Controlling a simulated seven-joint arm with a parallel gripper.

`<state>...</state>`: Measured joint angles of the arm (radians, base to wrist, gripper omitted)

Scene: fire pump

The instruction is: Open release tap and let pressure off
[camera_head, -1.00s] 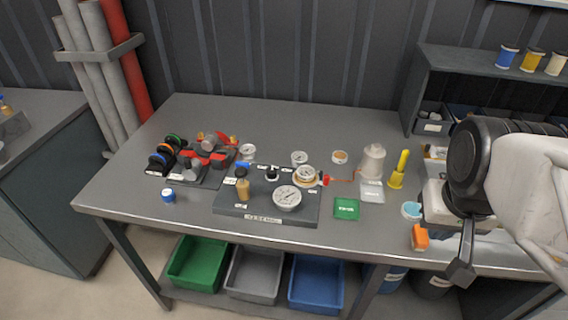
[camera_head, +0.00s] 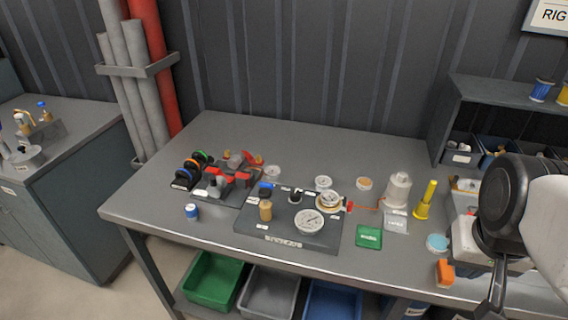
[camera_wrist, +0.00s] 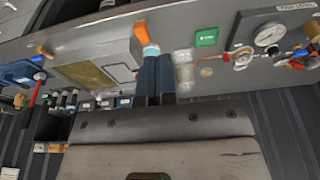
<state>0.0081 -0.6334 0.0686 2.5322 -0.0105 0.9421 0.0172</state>
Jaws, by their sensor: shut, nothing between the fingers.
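The test rig plate (camera_head: 255,237) lies near the table's front edge. It carries a large white-faced gauge (camera_head: 309,222), a smaller gauge in a brass ring (camera_head: 329,200), a blue-topped brass fitting (camera_head: 265,205) and a red-handled part (camera_head: 349,206) at its right end. I cannot tell which part is the release tap; the labels are too small to read. My gripper (camera_head: 497,290) is at the far right, well apart from the rig. In the wrist view, my gripper's dark fingers (camera_wrist: 154,82) are together and empty, and part of the rig's gauge (camera_wrist: 269,35) shows at upper right.
A green card (camera_head: 369,237), a pale cylinder (camera_head: 397,188), a yellow tool (camera_head: 426,199) and an orange block (camera_head: 445,272) stand between the rig and my arm. Valves with red handles (camera_head: 236,160) are left of the rig. The table's back left is clear.

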